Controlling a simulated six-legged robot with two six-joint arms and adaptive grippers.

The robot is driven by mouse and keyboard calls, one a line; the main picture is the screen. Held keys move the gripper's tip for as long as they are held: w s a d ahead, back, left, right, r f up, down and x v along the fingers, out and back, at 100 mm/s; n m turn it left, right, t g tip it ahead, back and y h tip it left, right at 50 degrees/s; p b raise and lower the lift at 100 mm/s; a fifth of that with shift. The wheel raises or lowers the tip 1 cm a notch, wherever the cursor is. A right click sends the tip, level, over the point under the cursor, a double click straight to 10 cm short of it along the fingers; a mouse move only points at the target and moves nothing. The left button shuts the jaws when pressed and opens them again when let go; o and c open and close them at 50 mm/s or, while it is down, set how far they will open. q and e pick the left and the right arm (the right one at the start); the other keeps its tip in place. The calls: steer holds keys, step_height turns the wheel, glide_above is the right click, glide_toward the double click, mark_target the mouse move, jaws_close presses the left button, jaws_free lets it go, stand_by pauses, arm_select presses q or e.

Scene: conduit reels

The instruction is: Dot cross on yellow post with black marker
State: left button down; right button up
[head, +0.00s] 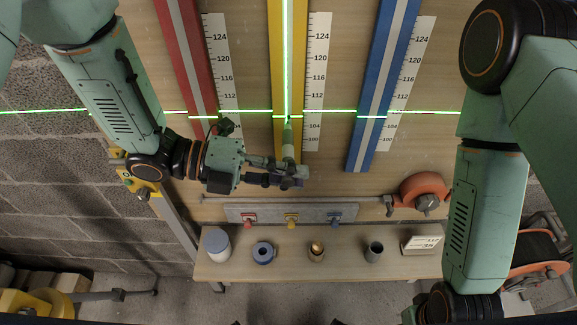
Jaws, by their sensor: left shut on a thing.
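The yellow post (275,60) stands upright in the middle of the head view, with a pale strip down its centre. A bright green vertical line runs down it and crosses a green horizontal line near its lower part. My left gripper (291,174) is shut on a slim upright marker (288,144) in front of the post's lower end. The marker's narrow tip points up and appears close to the line crossing; I cannot tell whether it touches. Its body looks grey-green. My right arm comes in from the right, but its gripper is out of view.
A red post (188,55) and a blue post (381,85) flank the yellow one, with white scales (316,80) beside them. Below, a wooden shelf (290,270) holds a white jar (217,246), a blue ring (263,253), cups and a card (422,244). An orange reel (425,190) hangs right.

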arm_select(q)
steer(key=s, duration=0.6)
steer(key=shift+s, duration=0.3)
stand_by(0.5)
stand_by(0.6)
